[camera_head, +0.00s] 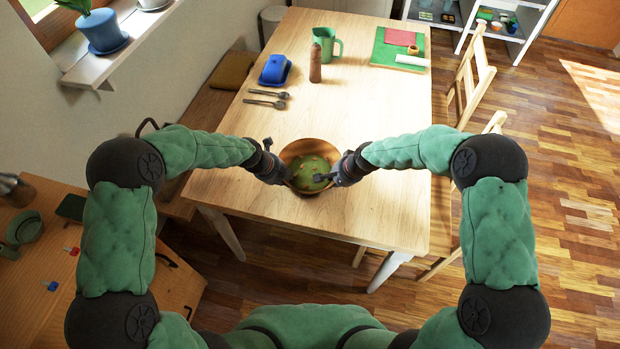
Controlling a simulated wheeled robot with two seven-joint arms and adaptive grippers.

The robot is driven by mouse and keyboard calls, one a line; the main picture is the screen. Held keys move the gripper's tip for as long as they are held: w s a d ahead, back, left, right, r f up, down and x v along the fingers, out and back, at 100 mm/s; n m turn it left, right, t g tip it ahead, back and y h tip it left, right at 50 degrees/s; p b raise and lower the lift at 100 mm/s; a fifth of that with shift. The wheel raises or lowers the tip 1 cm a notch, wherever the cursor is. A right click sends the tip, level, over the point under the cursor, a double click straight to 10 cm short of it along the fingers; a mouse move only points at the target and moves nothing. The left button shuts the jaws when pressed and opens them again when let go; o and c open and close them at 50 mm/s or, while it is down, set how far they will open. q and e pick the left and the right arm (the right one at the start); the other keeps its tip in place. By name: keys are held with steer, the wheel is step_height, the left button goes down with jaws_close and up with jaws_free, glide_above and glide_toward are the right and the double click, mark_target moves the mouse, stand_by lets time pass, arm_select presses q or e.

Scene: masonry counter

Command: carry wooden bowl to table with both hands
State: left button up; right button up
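The wooden bowl (311,150) is at the near part of the wooden table (350,217), between my two grippers. It has a brown rim and green contents with small orange bits. My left gripper (286,176) is at the bowl's left side, and my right gripper (334,177) is at its right side. Both are at the rim, but the fingers are small and dark, so I cannot tell whether they are closed on it. I cannot tell whether the bowl's base rests on the tabletop.
A green board (386,52) is at the far right. Chairs (470,78) flank the right edge. The tabletop right of the bowl is clear.

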arm_select(q)
steer(key=shift+o, duration=1)
arm_select(e)
steer(key=shift+o, duration=1.1)
steer(key=shift+a, duration=0.1)
steer(key=shift+s, duration=0.1)
steer(key=shift+r, duration=0.15)
arm_select(q)
steer(key=v, duration=1.2)
arm_select(e)
steer(key=v, duration=1.1)
steer(key=shift+s+r, duration=0.15)
steer(key=shift+r, duration=0.15)
arm_select(q)
steer(key=shift+s, duration=0.1)
arm_select(e)
steer(key=shift+f, duration=0.15)
